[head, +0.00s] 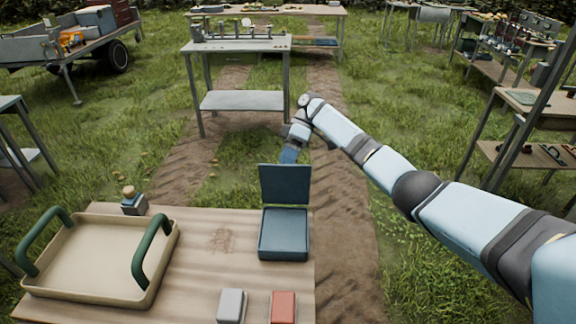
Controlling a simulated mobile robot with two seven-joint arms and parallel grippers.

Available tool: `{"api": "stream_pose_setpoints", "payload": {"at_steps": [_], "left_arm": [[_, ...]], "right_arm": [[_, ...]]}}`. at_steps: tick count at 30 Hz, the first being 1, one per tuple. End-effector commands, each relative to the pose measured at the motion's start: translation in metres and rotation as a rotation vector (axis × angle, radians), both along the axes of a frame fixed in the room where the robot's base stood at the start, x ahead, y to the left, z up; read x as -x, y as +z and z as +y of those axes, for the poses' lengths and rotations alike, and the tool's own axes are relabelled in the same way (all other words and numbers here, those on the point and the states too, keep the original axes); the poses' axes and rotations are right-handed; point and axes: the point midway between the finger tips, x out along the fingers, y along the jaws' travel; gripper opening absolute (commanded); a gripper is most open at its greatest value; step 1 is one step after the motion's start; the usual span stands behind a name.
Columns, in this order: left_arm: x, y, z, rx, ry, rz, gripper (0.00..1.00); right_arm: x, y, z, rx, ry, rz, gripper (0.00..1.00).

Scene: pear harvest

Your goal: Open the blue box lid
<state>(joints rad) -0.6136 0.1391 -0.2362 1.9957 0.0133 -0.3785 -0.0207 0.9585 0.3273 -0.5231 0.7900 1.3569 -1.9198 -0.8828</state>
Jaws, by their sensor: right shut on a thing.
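The blue box (284,252) stands on the right part of the wooden table. Its lid (285,184) is raised upright at the far side, and the box's inside faces up, with nothing clear to see in it. My right gripper (290,155) is at the top edge of the lid, reaching from behind it. It is shut on the lid, though the fingertips are small and partly hidden in this view. My left gripper is not in view.
A beige tray (95,295) with green handles fills the table's left side. A grey block (231,305) and a red block (283,306) lie at the front. A grey table (238,44) stands beyond on the grass.

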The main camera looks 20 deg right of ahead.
Motion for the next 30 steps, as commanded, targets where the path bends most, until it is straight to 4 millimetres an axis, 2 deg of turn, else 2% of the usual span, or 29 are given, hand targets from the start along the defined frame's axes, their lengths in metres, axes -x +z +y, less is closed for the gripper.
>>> {"api": "stream_pose_setpoints", "payload": {"at_steps": [1,16,17,20,30], "left_arm": [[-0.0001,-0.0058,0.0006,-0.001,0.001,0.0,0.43],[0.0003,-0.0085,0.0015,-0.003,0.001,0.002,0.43],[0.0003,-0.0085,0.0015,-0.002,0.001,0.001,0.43],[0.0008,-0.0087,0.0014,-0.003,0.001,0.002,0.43],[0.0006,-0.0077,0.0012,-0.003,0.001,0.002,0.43]], "right_arm": [[0.0038,-0.0199,0.0008,0.008,-0.002,0.029,0.0],[0.0013,-0.0186,0.0001,-0.001,-0.004,0.044,0.0],[0.0013,-0.0186,0.0001,-0.001,-0.004,0.044,0.36],[0.0014,-0.0186,-0.0002,0.0,-0.004,0.045,0.59],[0.0013,-0.0169,-0.0012,-0.002,-0.005,0.044,0.59]]}}
